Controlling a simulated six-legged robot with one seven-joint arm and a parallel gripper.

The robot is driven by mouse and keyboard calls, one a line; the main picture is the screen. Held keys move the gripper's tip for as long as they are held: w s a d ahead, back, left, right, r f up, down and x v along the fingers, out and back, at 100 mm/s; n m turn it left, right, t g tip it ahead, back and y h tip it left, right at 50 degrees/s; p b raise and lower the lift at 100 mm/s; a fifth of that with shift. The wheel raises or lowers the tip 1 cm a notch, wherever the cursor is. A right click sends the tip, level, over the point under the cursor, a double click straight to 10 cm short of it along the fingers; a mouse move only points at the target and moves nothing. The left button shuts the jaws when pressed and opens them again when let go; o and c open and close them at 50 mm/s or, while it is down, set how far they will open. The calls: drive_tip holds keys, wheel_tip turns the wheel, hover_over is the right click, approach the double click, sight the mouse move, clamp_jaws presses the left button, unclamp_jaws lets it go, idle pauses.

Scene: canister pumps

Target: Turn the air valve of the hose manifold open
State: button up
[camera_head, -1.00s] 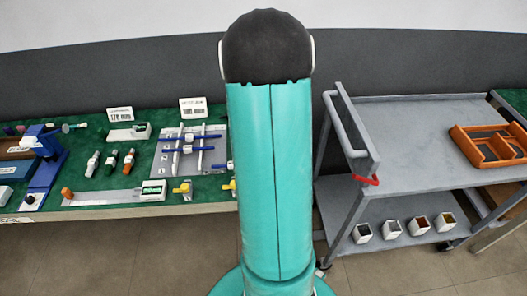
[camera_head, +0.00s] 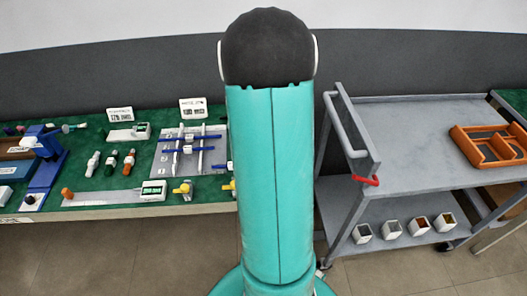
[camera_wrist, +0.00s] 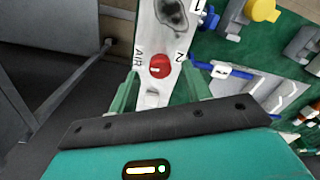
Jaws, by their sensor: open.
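The red air valve knob (camera_wrist: 159,66) sits on a white panel of the hose manifold (camera_wrist: 153,22) in the wrist view, beside the printed word AIR. A light mark shows across the knob's face. The numbers 1 and 2 are printed on the panel's right side, and a dark oval patch lies above the knob. My gripper (camera_wrist: 160,76) is open, with one green finger left of the knob and one right of it. Whether the fingers touch the knob cannot be told. In the head view my arm hides my gripper and the knob.
A green-topped bench (camera_head: 95,204) holds several tools, a grey plate with blue clamps (camera_head: 188,150) and a yellow valve (camera_head: 182,188). A grey cart (camera_head: 420,117) with an orange tray (camera_head: 490,147) stands right of my arm. A yellow knob (camera_wrist: 263,10) shows in the wrist view.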

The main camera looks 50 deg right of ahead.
wheel_tip(320, 180, up, 12)
drive_tip(key=shift+r, duration=0.15)
idle(0.7)
drive_tip(key=w+a+r+n+t, duration=0.15)
drive_tip(key=a+r, duration=0.25)
drive_tip(key=a, duration=0.6)
drive_tip(key=w+a+r+n+t, duration=0.15)
drive_tip(key=a+r, duration=0.25)
drive_tip(key=a, duration=0.5)
drive_tip(key=s+a+r+t, duration=0.1)
drive_tip(key=s+a, duration=0.1)
drive_tip(key=a, duration=0.6)
drive_tip(key=s+a+n+t, duration=0.1)
drive_tip(key=s+a, duration=0.2)
drive_tip(key=a, duration=0.6)
drive_tip(key=shift+s+r+t, duration=0.3)
drive_tip(key=shift+s+r, duration=0.05)
drive_tip(key=shift+c, duration=0.4)
